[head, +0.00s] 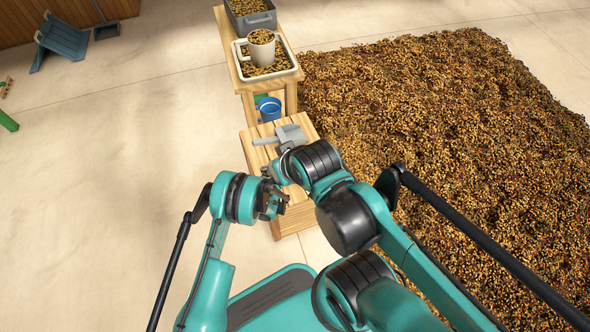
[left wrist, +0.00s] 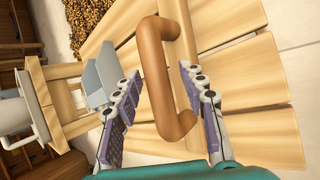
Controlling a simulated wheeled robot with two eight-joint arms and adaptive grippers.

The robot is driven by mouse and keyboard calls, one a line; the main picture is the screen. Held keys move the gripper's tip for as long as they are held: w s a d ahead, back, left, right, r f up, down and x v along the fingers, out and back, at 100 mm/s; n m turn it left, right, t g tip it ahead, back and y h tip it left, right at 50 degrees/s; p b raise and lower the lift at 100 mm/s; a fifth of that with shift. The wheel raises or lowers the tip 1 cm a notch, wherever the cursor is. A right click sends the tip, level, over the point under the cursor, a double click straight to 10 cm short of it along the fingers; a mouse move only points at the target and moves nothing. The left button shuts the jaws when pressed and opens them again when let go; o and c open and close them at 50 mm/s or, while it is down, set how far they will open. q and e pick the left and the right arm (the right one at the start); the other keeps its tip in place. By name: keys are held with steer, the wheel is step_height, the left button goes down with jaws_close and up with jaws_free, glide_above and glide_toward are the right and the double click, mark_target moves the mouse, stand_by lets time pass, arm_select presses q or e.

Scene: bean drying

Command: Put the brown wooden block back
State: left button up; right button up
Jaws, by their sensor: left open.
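The brown wooden block (left wrist: 154,80), a bar with bent ends, shows in the left wrist view in front of the stool's slats. My left gripper (left wrist: 161,78) is open, its two purple-padded fingers on either side of the block with gaps to it. I cannot tell how the block rests or is supported. In the head view my left gripper (head: 278,201) is low at the front left of the wooden stool (head: 294,218); the block is not clear there. My right gripper (head: 272,173) is over the stool, largely hidden by its own arm, so its jaws are unclear.
A grey scoop (head: 288,136) lies on the stool. Behind it, a table holds a white tray (head: 294,72) with a cup of beans (head: 263,52), and a grey bin (head: 252,19). A blue bucket (head: 269,109) is below. Beans (head: 450,130) cover the right floor; the left floor is mostly clear.

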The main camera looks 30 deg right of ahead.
arm_select(q)
steer(key=d+p+v, duration=0.1)
steer(key=p+v, duration=0.2)
steer(key=v, duration=0.4)
steer(key=shift+s+a+r, duration=0.25)
steer(key=shift+s+r, duration=0.1)
steer(key=shift+s, duration=0.15)
